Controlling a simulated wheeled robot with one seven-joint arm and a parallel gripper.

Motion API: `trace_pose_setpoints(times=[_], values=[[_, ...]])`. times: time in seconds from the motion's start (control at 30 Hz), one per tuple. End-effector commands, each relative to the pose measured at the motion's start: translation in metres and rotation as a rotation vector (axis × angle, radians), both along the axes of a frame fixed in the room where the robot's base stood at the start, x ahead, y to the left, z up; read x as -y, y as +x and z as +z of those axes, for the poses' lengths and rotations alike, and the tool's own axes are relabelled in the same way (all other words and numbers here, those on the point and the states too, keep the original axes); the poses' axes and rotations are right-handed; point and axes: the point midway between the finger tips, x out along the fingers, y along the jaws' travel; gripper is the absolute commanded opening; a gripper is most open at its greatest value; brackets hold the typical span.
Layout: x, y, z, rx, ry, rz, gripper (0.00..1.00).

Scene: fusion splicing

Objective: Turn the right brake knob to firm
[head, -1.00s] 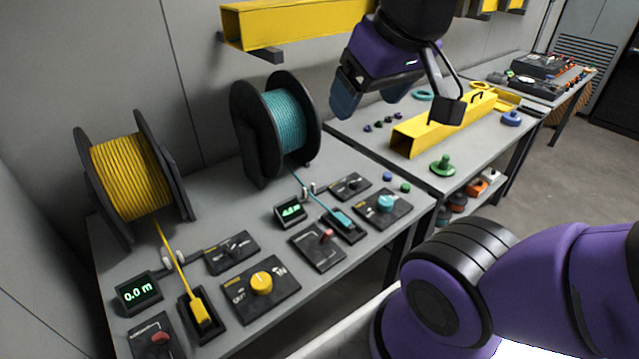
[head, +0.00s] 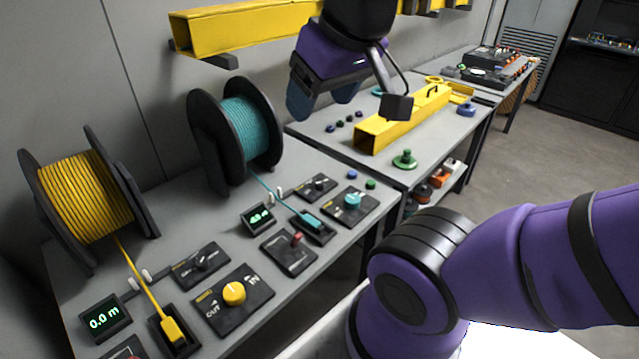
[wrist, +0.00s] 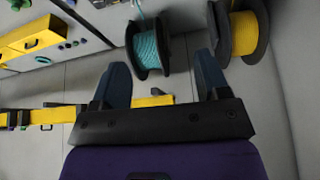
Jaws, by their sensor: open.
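The right station has a small black panel with a dark knob (head: 317,185) beside the teal spool (head: 245,132). I take this for the brake knob; its lettering is too small to read, so its setting cannot be told. The same station has a teal knob (head: 353,200) and a red-tipped control (head: 296,238) on separate panels. My gripper (head: 322,103) is open and empty, high above the back of the benches, well apart from the knob. In the wrist view its two blue fingers (wrist: 163,68) are spread, with the teal spool (wrist: 148,48) beyond them.
The left station has a yellow spool (head: 85,200), a yellow IN/OUT knob (head: 233,293) and a display (head: 105,317) reading 0.0 m. A yellow beam (head: 215,28) runs along the wall near my gripper. The far bench holds a yellow trough (head: 395,125) and a green piece (head: 404,159).

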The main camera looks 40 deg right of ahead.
Motion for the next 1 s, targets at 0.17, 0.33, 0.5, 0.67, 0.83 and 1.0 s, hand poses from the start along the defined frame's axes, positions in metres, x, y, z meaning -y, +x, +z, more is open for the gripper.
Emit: trace_pose_setpoints(times=[0.17,0.33,0.5,0.67,0.83,1.0], values=[[0.004,0.015,0.001,-0.021,-0.036,0.01,0.61],[0.018,0.052,-0.002,-0.079,-0.126,0.047,0.61],[0.036,0.095,-0.01,-0.147,-0.211,0.104,0.61],[0.057,0.135,-0.025,-0.213,-0.273,0.168,0.61],[0.082,0.176,-0.048,-0.282,-0.319,0.245,0.61],[0.111,0.213,-0.079,-0.344,-0.344,0.33,0.61]])
